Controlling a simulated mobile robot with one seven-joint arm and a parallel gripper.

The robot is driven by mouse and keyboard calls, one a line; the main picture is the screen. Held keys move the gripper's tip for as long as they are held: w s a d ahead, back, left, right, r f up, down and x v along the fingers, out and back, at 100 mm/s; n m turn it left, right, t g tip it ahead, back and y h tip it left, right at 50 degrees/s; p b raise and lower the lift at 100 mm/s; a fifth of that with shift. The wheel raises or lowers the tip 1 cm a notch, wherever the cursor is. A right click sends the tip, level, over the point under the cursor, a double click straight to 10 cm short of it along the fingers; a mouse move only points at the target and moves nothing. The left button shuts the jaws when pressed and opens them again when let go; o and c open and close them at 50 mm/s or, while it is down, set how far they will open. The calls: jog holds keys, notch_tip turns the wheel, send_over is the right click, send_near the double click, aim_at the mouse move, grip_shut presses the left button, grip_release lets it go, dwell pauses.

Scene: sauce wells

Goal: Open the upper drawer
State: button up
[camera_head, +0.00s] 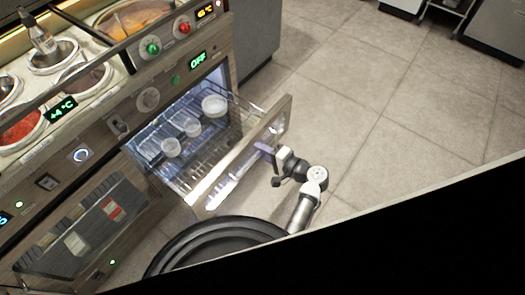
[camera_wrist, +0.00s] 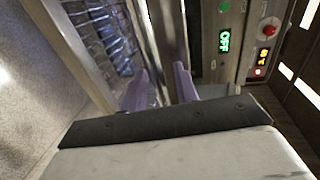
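The upper drawer (camera_head: 240,163) is pulled out of the counter front. Its wire basket shows, with several small white cups standing at the back. In the head view my gripper (camera_head: 268,149) is at the outer side of the drawer's front panel, toward its right part. In the wrist view the two purple fingers (camera_wrist: 160,80) stand apart, with an upright strip of the drawer front or its handle seen between them. I cannot tell whether they press on it. The drawer's wire basket (camera_wrist: 105,28) also shows at the upper left there.
Sauce wells (camera_head: 85,78) and a bottle (camera_head: 40,38) are on the counter top. The tiled floor (camera_head: 400,110) right of the drawer is clear. A green OFF display (camera_head: 198,59) is above the drawer.

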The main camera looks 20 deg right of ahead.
jog(key=b+v, duration=0.1)
jog(key=v, duration=1.3)
jog(key=shift+w+a, duration=0.1)
jog(key=shift+w, duration=0.1)
